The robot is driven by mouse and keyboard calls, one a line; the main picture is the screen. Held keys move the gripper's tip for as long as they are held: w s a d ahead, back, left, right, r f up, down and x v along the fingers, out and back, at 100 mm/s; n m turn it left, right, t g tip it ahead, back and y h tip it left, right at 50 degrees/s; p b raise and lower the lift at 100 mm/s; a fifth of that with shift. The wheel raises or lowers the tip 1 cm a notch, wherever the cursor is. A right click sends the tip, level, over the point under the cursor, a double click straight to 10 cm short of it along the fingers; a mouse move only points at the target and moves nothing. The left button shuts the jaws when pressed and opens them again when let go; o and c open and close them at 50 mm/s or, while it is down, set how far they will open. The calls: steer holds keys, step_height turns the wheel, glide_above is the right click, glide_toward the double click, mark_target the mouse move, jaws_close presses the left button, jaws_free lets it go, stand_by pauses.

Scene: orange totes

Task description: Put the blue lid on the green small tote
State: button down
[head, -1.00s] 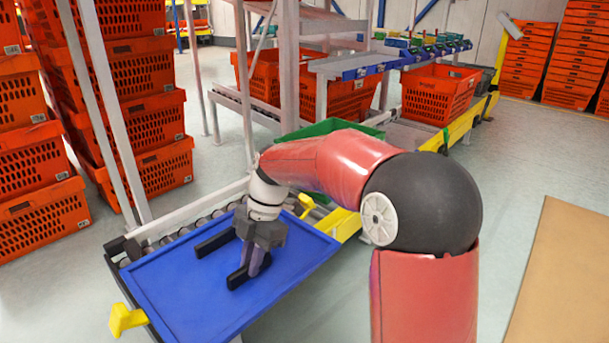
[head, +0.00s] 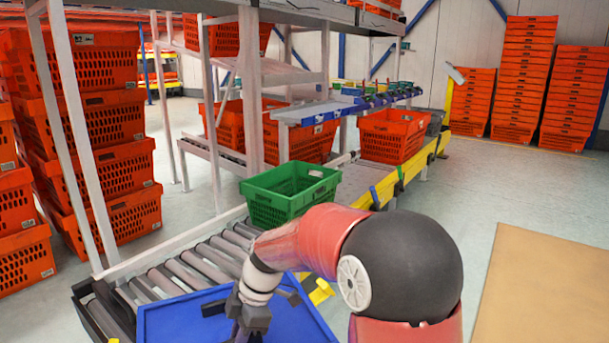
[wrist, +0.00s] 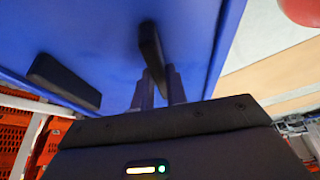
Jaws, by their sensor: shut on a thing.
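The blue lid (head: 168,324) is at the bottom of the head view, partly cut off by the frame edge. It has two black bar handles on its face. My gripper (head: 246,322) is shut on one handle, which shows in the wrist view as a black bar (wrist: 152,45) at the grey fingers. The other handle (wrist: 62,82) is free. The green small tote (head: 268,211) stands upright and open on the roller conveyor, beyond my arm. My arm hides its lower right part. The lid is apart from the tote, on the near side.
The roller conveyor (head: 180,274) has bare rollers between lid and tote. Tall orange tote stacks (head: 118,172) stand at left. An orange tote (head: 390,140) sits farther along the line. Metal posts (head: 250,100) rise behind the green tote.

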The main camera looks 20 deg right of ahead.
steer(key=d+f+m+t+h, duration=0.2)
steer(key=d+f+m, duration=0.3)
steer(key=f+m, duration=0.4)
steer(key=d+f+m+t+h, duration=0.2)
steer(key=d+f+m, duration=0.3)
steer(key=f+m, duration=0.4)
steer(key=shift+w+d+f+m+t+h, duration=0.15)
steer(key=shift+w+d+m+t+h, duration=0.2)
steer(key=shift+m+t, duration=0.2)
